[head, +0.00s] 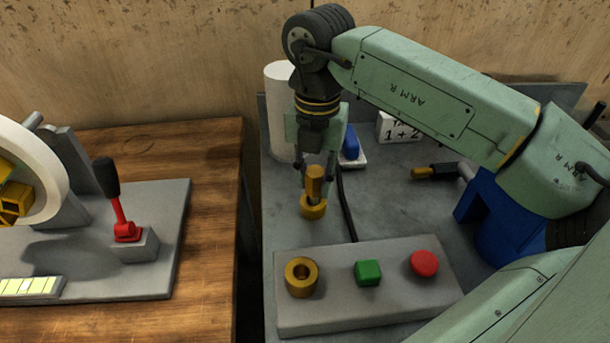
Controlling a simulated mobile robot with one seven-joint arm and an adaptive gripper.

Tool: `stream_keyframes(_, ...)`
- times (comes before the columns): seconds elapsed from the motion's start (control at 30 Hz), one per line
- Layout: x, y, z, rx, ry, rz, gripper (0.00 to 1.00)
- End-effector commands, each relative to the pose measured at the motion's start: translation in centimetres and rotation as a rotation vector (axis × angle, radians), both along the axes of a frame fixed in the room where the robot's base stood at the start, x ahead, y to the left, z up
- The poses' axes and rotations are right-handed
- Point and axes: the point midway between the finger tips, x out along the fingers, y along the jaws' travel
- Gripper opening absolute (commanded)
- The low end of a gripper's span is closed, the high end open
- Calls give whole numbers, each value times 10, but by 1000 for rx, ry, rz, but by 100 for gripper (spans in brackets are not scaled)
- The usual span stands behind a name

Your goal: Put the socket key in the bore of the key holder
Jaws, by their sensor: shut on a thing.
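The socket key (315,182) is a brass piece, upright between the fingers of my gripper (315,171), which is shut on it. A second brass ring (301,277) with an open, empty bore sits on the grey control box (350,310), nearer the camera.
The control box also carries a green button (368,272) and a red button (424,263). A black cable (347,205) runs behind it. A white cylinder (279,90) stands behind my gripper. A black-handled tool (434,172) lies right. A red lever (122,215) stands on the left machine.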

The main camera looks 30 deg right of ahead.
Motion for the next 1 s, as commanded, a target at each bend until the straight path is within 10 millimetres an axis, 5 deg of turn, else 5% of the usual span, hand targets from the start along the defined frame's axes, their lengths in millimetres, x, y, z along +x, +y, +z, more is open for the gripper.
stream_keyframes(0.43, -3, -1, -11, -1, 0, -2, 0)
stream_keyframes(0.47, -3, -1, -9, -1, 0, -2, 28)
stream_keyframes(0.73, -3, -1, -9, -1, 0, -2, 46)
stream_keyframes(1.0, -3, -1, -9, -1, 0, -2, 46)
